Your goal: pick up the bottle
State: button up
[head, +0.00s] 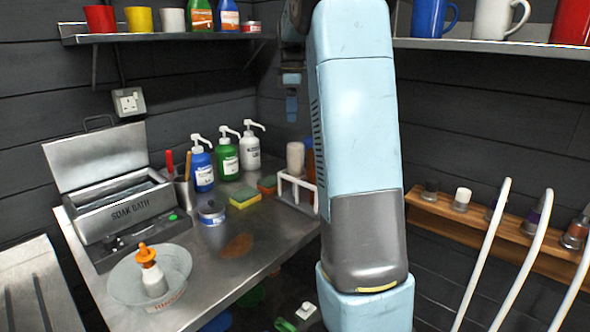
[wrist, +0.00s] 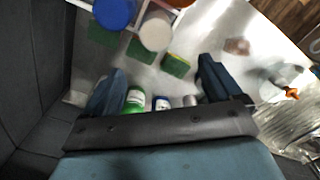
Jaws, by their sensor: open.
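Several bottles are in view, and I cannot tell which one the task means. Three pump bottles, blue (head: 202,168), green (head: 227,158) and white (head: 250,150), stand upright at the back of the steel bench in the head view. A white bottle with an orange top (head: 151,275) stands tilted in a clear bowl (head: 118,285). A pale-topped bottle (head: 296,158) is in a white rack (head: 291,188), partly hidden by my arm. In the wrist view my gripper (wrist: 160,88) is open and empty, above the bench; green (wrist: 135,101) and blue (wrist: 161,103) bottles show beyond its palm.
A soak bath (head: 125,205) with its lid up stands at the bench's left. Sponges (head: 243,197) and a round tin (head: 211,212) lie mid-bench. Shelves with mugs (head: 430,17) hang above. White curved tubes (head: 485,250) rise at the right. The bench front is mostly clear.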

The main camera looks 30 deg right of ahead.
aim_at(296, 144)
jog(key=f, duration=0.8)
jog(key=shift+w+d+f, duration=0.2)
jog(key=shift+d+f, duration=0.1)
jog(key=shift+f, duration=0.1)
jog(key=shift+s+d+f, duration=0.1)
jog(key=shift+d+f, duration=0.05)
jog(key=shift+f, duration=1.2)
jog(key=shift+s+d+f, duration=0.1)
jog(key=shift+f, duration=1.2)
jog(key=shift+c, duration=0.4)
jog(key=c, duration=1.5)
jog(key=shift+c, duration=0.2)
